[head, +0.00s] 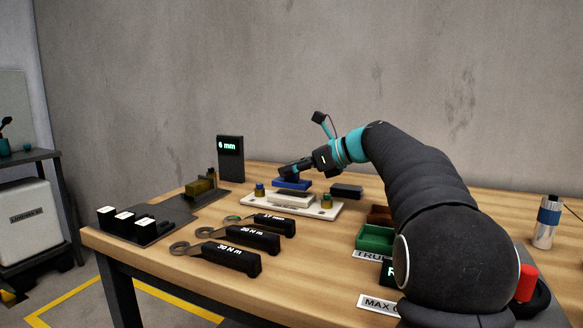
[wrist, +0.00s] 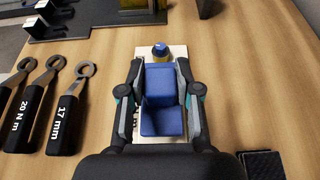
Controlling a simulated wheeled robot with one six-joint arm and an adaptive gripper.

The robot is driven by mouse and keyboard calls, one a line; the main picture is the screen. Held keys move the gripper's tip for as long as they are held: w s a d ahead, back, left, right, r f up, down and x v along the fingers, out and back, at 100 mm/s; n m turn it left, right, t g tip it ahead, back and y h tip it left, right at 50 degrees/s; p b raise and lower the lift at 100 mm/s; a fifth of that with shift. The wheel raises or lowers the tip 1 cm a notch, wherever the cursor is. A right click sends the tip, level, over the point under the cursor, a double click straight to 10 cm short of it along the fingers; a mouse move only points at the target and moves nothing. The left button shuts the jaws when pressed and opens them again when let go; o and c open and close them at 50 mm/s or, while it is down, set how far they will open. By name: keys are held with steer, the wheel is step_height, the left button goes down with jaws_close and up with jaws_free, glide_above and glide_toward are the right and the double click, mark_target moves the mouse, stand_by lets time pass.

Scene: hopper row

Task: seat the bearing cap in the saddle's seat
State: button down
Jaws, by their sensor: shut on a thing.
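The blue bearing cap (head: 292,185) is in my gripper (head: 290,174), over or just behind the pale saddle block (head: 291,200). In the wrist view the blue cap (wrist: 162,122) fills the space between the two fingers of my gripper (wrist: 161,100), which are shut on its sides. The saddle stands on a white base plate (head: 253,204). In the wrist view the cap and fingers hide the saddle and its seat. I cannot tell whether the cap touches the saddle.
Brass posts with blue tops (head: 259,189) stand on the plate. Several wrenches (head: 240,235) lie at the front left. A dark display (head: 230,158) stands behind. A green bin (head: 374,238) and a dark block (head: 346,191) are to the right.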

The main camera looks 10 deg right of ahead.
steer(key=shift+f, duration=0.2)
steer(key=shift+f+b, duration=0.45)
steer(key=shift+f, duration=0.35)
steer(key=c, duration=0.7)
jaws_free()
steer(key=shift+d, duration=0.1)
steer(key=v, duration=1.2)
